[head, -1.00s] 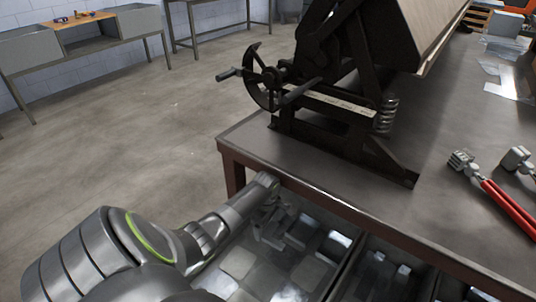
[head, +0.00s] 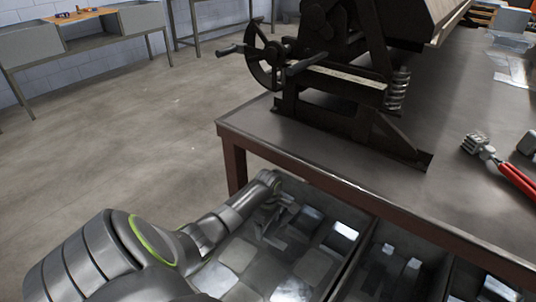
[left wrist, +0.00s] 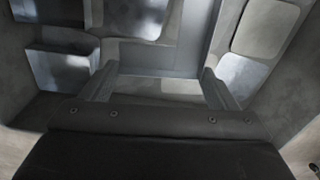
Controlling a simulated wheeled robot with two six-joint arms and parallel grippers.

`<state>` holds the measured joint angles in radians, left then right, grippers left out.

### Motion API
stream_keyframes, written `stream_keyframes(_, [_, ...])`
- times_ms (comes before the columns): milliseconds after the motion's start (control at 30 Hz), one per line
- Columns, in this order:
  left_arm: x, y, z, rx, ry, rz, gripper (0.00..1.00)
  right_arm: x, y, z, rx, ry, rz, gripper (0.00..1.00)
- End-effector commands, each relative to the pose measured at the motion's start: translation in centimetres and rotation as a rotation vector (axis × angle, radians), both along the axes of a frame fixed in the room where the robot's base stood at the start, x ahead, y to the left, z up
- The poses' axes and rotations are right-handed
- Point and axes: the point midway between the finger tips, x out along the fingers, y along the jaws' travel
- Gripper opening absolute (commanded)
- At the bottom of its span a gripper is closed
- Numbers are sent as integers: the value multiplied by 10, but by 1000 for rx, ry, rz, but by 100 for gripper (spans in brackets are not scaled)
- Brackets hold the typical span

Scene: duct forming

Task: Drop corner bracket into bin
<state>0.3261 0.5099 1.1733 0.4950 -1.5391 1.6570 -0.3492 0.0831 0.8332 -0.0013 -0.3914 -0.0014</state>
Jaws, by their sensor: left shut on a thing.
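My left gripper (head: 275,208) reaches down over the left bin (head: 352,262) below the bench's front edge. In the left wrist view its two fingers (left wrist: 158,88) stand apart with a grey metal piece (left wrist: 160,86) between them, which I take for the corner bracket. The gripper is shut on this piece. The bracket's outline blends with the grey metal behind it, and in the head view it is hard to tell from the gripper. The bin holds several flat grey pieces (head: 238,253). My right gripper is not in view.
A dark metal-bending machine (head: 345,90) stands on the workbench (head: 300,150). A red-handled tool (head: 513,177) lies at the right. More bin compartments (head: 400,262) with metal pieces lie right of the left bin. The floor at left is clear.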

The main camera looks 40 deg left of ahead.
Motion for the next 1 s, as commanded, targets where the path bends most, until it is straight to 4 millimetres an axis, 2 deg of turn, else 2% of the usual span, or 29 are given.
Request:
stream_keyframes(133, [0, 0, 0, 0, 0, 0, 58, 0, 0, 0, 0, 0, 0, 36])
stream_keyframes(167, [0, 0, 1, 0, 0, 0, 84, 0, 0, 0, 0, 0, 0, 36])
stream_keyframes(300, [0, 0, 0, 0, 0, 0, 100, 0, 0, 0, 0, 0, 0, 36])
stream_keyframes(567, [0, 0, 4, 0, -1, 0, 100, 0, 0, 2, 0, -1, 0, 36])
stream_keyframes(1000, [0, 0, 68, 1, -2, 0, 100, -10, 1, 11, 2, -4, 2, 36])
